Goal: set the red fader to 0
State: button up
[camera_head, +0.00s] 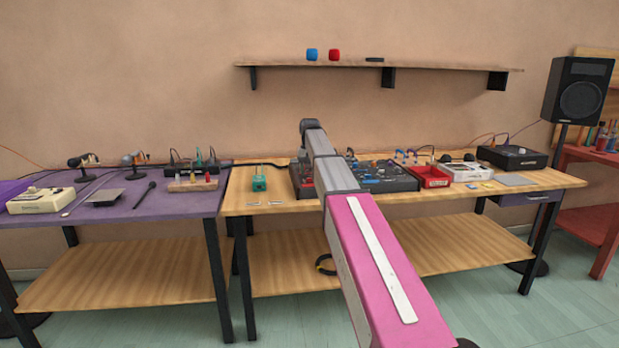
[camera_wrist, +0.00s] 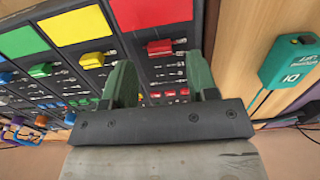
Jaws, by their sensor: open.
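The red fader (camera_wrist: 160,47) has a small red cap on the dark mixer panel, below a big red colour patch (camera_wrist: 152,10) in the wrist view. My gripper (camera_wrist: 160,62) is open, with its two green fingers on either side of the red cap's position in the picture. I cannot tell how far the fingertips are from the panel. No contact shows. In the head view the mixer (camera_head: 388,178) stands on the wooden table, partly behind my arm, and my gripper is hidden there.
A teal DI box (camera_wrist: 290,62) stands on the wood to the right. In the head view a red bin (camera_head: 432,182) sits right of the mixer.

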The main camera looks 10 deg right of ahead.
aim_at(308, 172)
jog(key=shift+f, duration=1.45)
grip_shut()
jog(key=w, duration=0.5)
jog(key=shift+w, duration=0.2)
jog(key=shift+s, duration=0.1)
grip_release()
notch_tip(308, 172, up, 11)
